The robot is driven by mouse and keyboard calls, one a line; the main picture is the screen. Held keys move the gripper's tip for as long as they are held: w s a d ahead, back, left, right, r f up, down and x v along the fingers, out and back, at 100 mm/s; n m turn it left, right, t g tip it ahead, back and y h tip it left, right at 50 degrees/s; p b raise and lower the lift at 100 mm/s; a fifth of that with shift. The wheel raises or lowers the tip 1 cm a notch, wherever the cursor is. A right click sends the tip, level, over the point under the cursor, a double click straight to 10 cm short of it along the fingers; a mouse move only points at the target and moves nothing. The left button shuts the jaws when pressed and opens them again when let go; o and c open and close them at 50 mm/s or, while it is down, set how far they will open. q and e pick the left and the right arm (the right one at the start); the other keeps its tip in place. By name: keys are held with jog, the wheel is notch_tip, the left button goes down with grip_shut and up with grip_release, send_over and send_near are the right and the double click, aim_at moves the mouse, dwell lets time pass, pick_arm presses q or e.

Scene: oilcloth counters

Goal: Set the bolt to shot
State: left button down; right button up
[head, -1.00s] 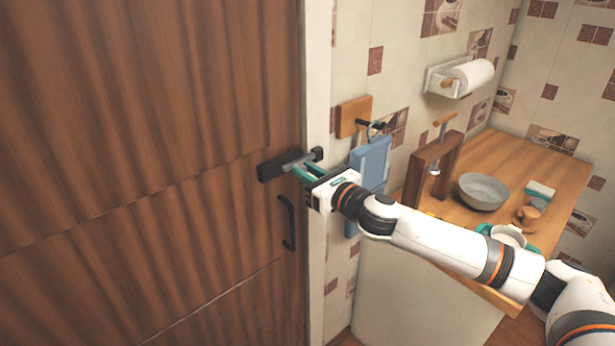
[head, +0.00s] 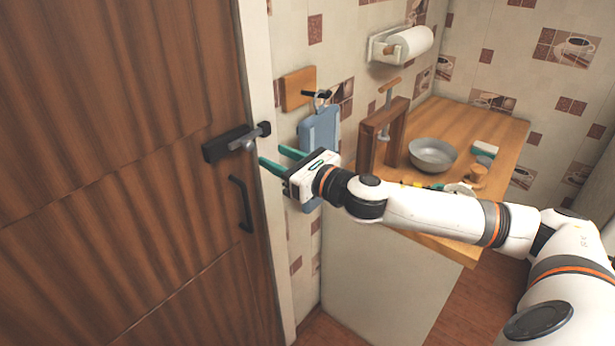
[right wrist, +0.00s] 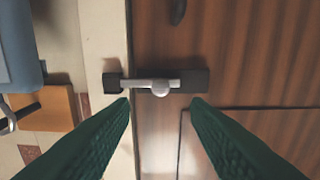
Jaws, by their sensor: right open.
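The bolt (head: 226,145) is a dark bar with a grey rod and round knob, mounted on the brown door's edge. In the right wrist view its rod (right wrist: 138,83) spans the gap between door and frame, and its end meets the dark keeper (right wrist: 112,83) on the frame. The knob (right wrist: 160,89) sits near the left end of the dark body. The keeper also shows in the head view (head: 263,129). My right gripper (head: 272,156) is open and empty, its teal fingers pointing at the bolt, just right of it and apart from it. My left gripper is out of view.
A black door handle (head: 241,204) is below the bolt. A blue cutting board (head: 320,135) hangs from a wooden hook block (head: 298,88) on the wall close behind my gripper. A wooden counter (head: 500,135) with a grey bowl (head: 432,155) stands to the right.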

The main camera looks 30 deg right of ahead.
jog(key=b+v, duration=0.4)
jog(key=v, duration=0.2)
jog(key=shift+s+d, duration=0.15)
jog(key=shift+s, duration=0.15)
jog(key=shift+m, duration=0.3)
